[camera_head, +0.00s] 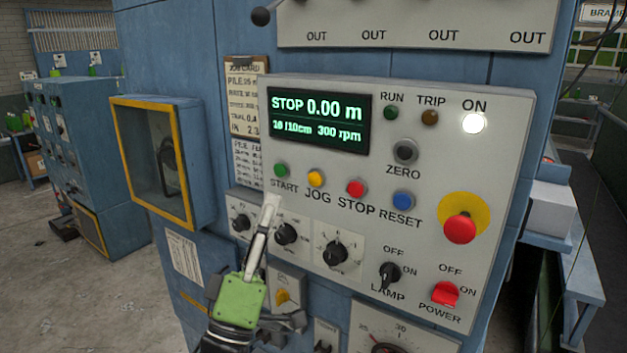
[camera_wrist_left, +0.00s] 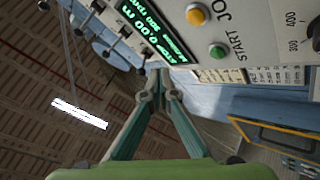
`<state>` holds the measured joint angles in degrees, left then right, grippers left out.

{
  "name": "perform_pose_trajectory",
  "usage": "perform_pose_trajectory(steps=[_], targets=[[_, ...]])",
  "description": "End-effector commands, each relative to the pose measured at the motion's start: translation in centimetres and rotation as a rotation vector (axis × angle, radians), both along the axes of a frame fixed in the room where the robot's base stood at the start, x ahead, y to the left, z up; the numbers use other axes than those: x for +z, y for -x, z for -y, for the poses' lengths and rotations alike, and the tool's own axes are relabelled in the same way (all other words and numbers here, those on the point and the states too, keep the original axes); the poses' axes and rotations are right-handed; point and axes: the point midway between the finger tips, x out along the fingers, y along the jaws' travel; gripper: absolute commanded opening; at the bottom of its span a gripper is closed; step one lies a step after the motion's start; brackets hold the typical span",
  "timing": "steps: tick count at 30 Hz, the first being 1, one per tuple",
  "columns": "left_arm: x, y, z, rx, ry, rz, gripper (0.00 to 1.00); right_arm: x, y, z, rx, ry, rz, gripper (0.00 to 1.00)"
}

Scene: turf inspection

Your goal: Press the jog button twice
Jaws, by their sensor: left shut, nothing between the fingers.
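The jog button is a yellow button (camera_head: 316,178) above the JOG label on the grey control panel (camera_head: 470,135). It also shows in the left wrist view (camera_wrist_left: 197,15), beside the green start button (camera_wrist_left: 218,50). My left gripper (camera_head: 271,200) is shut and empty. In the head view its tips lie below and left of the jog button, just under the START label, and overlap the panel. In the left wrist view the closed fingertips (camera_wrist_left: 157,75) are apart from the yellow button in the picture. Whether the tips touch the panel I cannot tell. My right gripper is not in view.
The green start button (camera_head: 281,170) and red stop button (camera_head: 356,188) flank the jog button. The display (camera_head: 320,117) reads STOP 0.00 m. Dark knobs (camera_head: 286,233) sit below the row. A yellow-framed box (camera_head: 150,160) sticks out at left.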

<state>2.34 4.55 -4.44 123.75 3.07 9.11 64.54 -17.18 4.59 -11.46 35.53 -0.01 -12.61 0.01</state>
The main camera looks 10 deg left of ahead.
Motion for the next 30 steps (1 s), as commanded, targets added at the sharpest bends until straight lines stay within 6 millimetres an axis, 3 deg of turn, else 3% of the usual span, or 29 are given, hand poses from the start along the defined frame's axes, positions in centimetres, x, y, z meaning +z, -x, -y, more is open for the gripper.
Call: perform_pose_trajectory(steps=[18, 30], targets=[[-0.1, -7.0, 2.5, -0.001, 0.001, 0.0, 0.0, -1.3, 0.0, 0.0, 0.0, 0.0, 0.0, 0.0], [0.0, -8.1, 3.0, -0.001, -0.001, 0.0, 0.0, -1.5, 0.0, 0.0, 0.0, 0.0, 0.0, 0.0]])
